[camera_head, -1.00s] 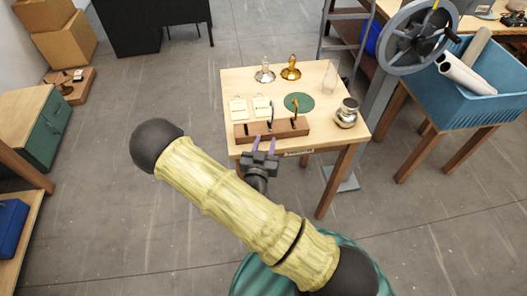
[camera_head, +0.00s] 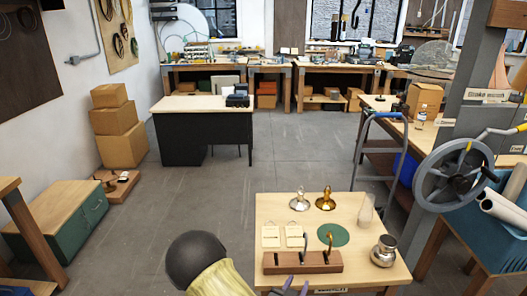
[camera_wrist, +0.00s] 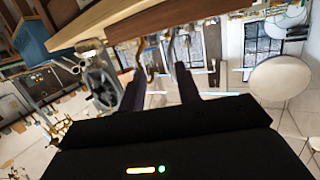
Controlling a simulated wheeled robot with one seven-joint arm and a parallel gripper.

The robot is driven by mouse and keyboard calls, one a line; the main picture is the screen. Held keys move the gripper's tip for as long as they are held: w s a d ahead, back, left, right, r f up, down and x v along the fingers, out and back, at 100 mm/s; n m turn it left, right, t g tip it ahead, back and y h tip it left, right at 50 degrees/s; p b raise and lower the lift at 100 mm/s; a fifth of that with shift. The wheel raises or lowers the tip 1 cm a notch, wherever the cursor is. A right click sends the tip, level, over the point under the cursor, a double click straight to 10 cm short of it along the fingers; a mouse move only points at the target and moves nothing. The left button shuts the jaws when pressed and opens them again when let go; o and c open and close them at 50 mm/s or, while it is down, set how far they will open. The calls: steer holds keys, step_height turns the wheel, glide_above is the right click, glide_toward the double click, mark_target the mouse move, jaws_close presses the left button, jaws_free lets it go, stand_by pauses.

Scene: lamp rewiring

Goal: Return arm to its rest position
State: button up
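My gripper (camera_head: 290,287) is at the bottom of the head view, by the front edge of the small wooden table (camera_head: 345,205). In the wrist view its two fingers (camera_wrist: 160,88) stand apart with nothing held between them. My forearm shows beside it, cut off by the frame. On the table are a wooden block (camera_head: 285,264) with upright hooks, a silver lamp part (camera_head: 298,203), a brass lamp part (camera_head: 326,202), a green disc (camera_head: 340,236), two pale cards (camera_head: 270,236), a clear glass (camera_head: 366,208) and a shiny metal pot (camera_head: 384,252).
A large grey handwheel (camera_head: 455,185) and a blue crate (camera_head: 505,240) stand at the right. A green chest (camera_head: 75,215) and stacked cardboard boxes (camera_head: 118,140) are at the left. A black desk (camera_head: 205,125) stands farther back. The grey floor between is clear.

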steer(key=s+d+r+n+g+y, duration=0.2)
steer(key=s+r+g+y, duration=0.1)
steer(key=s+r+g, duration=0.2)
steer(key=s+d+r+n+g+y, duration=0.3)
steer(key=s+r+g, duration=0.3)
steer(key=s+r, duration=0.2)
steer(key=shift+s+r+g+y, duration=0.2)
steer(key=shift+s+g+y, duration=0.1)
steer(key=shift+s, duration=0.15)
